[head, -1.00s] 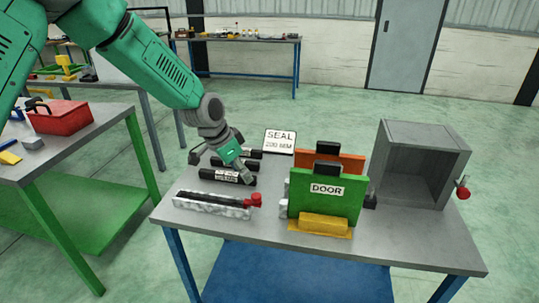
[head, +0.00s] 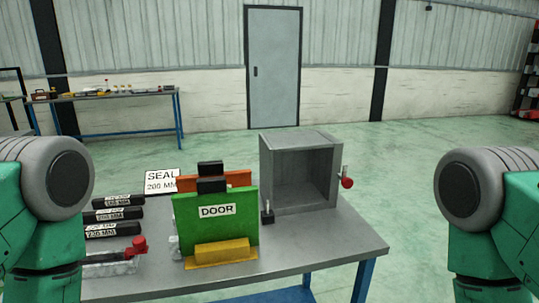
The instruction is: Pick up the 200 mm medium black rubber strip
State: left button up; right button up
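Three black strips with white labels lie side by side on the left of the grey table. The middle strip (head: 114,214) lies between the back strip (head: 118,201) and the front strip (head: 113,229). The front label seems to read 230 MM; the other labels are too small to read surely. A white sign (head: 161,182) behind them reads SEAL 200 MM. Neither of my grippers is in view. Only rounded grey and green parts of my arms show at the left and right edges, and the left one stands close to the strips' left ends.
A green DOOR panel (head: 215,228) stands in a yellow holder (head: 221,253), with an orange panel (head: 240,179) behind. A grey open box (head: 300,172) with a red knob (head: 347,183) stands back right. A light fixture with a red handle (head: 136,245) lies in front of the strips.

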aim_at(111, 214)
jog(key=u, duration=1.3)
